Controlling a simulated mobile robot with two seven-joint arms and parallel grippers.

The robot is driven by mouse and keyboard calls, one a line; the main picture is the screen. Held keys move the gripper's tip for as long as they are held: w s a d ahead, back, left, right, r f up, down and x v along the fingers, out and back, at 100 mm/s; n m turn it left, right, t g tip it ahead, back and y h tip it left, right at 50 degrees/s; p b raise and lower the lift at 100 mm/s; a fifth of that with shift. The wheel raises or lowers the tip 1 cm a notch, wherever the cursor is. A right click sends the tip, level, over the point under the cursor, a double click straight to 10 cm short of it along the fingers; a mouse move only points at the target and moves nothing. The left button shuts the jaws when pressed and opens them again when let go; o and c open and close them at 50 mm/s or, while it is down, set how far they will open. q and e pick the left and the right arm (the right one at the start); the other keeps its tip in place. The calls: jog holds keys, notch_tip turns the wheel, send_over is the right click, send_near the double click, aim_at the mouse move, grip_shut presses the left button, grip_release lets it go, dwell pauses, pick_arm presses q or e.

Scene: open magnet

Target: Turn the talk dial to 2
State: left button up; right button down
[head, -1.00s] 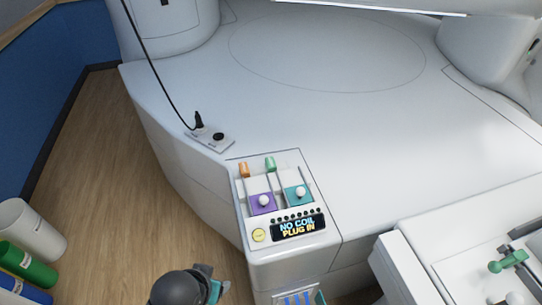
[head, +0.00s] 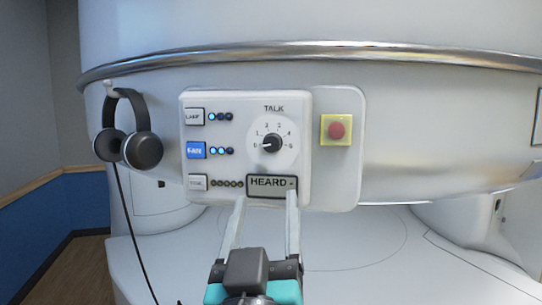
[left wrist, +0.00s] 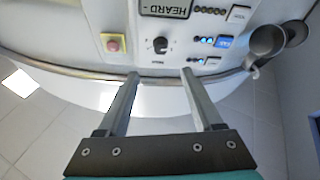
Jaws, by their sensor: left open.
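The talk dial (head: 271,143) is a black knob on a round white scale, under the word TALK on the white control panel. Its pale pointer mark appears to face left, towards the 0. My left gripper (head: 266,198) is open and empty, its two long fingers pointing up at the panel. In the head view its fingertips are below the dial, on either side of the HEARD display (head: 271,186). In the left wrist view the dial (left wrist: 160,45) appears upside down, beyond the gap between the open fingertips (left wrist: 160,74), and nothing touches it. My right gripper is out of view.
A red button on a yellow square (head: 336,130) is right of the dial. Lamp, fan (head: 195,150) and third buttons line the panel's left side. Black headphones (head: 130,135) hang further left, with a cable down. A metal rail (head: 320,50) runs above. A white surface lies below.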

aim_at(271, 148)
pick_arm(q)
jog(key=p+x, duration=0.4)
jog(key=x, duration=1)
jog(key=shift+f, duration=0.1)
grip_shut()
